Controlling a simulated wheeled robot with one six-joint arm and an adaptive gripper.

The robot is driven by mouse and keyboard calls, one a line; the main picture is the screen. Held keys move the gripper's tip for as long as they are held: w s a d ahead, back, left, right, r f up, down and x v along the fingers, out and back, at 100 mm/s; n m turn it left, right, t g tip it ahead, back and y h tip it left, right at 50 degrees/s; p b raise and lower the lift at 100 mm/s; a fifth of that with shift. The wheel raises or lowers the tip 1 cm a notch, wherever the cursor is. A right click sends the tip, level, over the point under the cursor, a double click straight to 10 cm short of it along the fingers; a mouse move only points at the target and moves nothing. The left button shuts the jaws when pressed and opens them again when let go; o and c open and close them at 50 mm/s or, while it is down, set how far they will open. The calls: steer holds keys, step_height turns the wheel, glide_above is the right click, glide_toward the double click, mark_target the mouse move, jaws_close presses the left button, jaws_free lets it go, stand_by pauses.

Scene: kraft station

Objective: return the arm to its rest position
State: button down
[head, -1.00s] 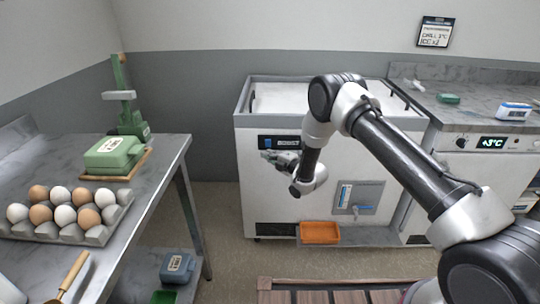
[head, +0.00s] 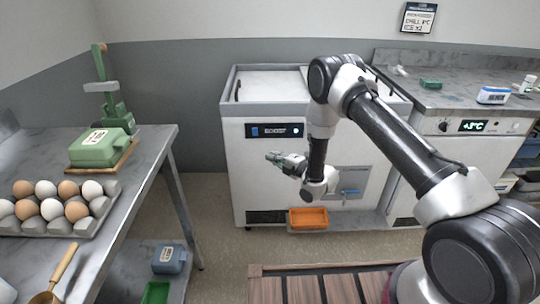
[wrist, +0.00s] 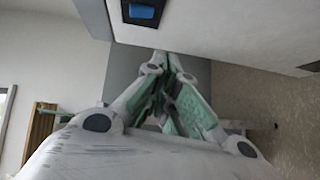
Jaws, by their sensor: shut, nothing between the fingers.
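My gripper (head: 272,157) is at the end of my folded arm, in front of the white chest unit in the head view. It points to the left and is held in the air, clear of the table and floor. In the wrist view my gripper (wrist: 165,58) has its green-padded fingers brought together at the tips. Nothing is between them.
The white chest unit (head: 275,185) stands behind my gripper, with an orange bin (head: 308,218) low at its front. A steel table (head: 150,150) at left holds an egg tray (head: 90,225) and a green box (head: 102,148). Open floor lies between.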

steer(key=s+d+f+m+g+h, duration=0.3)
steer(key=f+m, duration=0.1)
steer(key=f, duration=0.3)
steer(key=s+d+f+m+g+h, duration=0.2)
steer(key=s+d+f+m+h, duration=0.15)
steer(key=f, duration=0.25)
steer(key=s+d+r+m+g+h, duration=0.3)
steer(key=s+d+m, duration=0.1)
steer(key=d, duration=0.3)
steer(key=s+d+r+m+g+h, duration=0.2)
steer(key=s+d+r+m, duration=0.35)
steer(key=r, duration=0.65)
steer(key=s+d+r+m+g+h, duration=0.1)
steer(key=s+d+r+m+g, duration=0.15)
steer(key=s+d+r, duration=0.7)
steer(key=s+d+r+m+t, duration=0.2)
steer(key=s+r+m, duration=0.1)
steer(key=s+r, duration=0.6)
steer(key=s+d+r+m+t, duration=0.1)
steer(key=s+r+m+t, duration=0.2)
steer(key=s+r, duration=0.6)
step_height(320, 180, up, 8)
steer(key=shift+s+d+r, duration=0.15)
steer(key=shift+s+d, duration=0.2)
steer(key=shift+d, duration=0.05)
